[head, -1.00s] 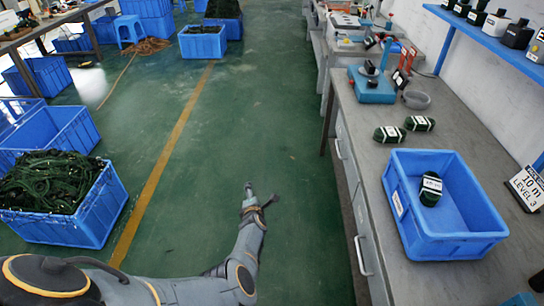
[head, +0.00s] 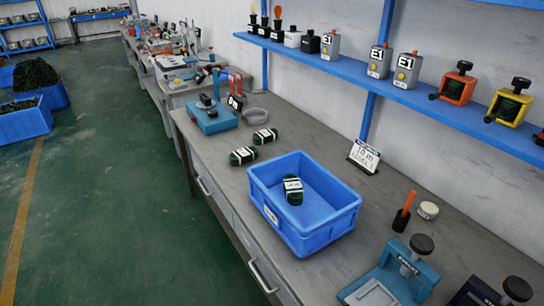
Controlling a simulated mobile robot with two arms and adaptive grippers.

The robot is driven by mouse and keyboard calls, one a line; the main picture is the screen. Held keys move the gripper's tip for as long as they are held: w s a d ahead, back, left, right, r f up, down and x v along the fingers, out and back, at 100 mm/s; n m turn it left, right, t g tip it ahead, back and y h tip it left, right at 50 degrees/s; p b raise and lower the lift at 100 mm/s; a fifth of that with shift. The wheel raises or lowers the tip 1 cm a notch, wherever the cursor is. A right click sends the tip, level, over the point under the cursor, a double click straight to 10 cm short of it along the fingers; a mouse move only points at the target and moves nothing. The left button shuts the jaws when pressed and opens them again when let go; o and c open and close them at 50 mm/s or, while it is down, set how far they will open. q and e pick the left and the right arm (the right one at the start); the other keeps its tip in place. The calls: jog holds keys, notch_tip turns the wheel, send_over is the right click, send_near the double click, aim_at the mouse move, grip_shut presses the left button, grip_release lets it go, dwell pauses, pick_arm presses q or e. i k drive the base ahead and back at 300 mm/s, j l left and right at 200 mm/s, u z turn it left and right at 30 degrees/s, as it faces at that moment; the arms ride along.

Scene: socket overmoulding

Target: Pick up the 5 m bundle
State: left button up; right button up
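Three dark green cable bundles with white label bands are in the head view. One bundle (head: 293,196) stands or leans inside the blue crate (head: 328,234) on the workbench. A second bundle (head: 236,158) and a third bundle (head: 259,143) lie on the bench top just behind the crate's left side. The label print is too small to read, so I cannot tell which is the 5 m one. Neither of my grippers is in view.
A blue device (head: 210,118) and a grey ring dish (head: 255,116) are behind the bundles. Blue presses (head: 395,280) stand at the front right. A shelf (head: 350,70) overhangs the back.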

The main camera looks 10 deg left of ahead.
aim_at(240, 156)
jog(key=i+j+z, duration=0.3)
jog(key=j+z, duration=0.25)
jog(key=j, duration=0.2)
jog(key=i+j+z, duration=0.1)
jog(key=j+z, duration=0.2)
jog(key=j, duration=0.1)
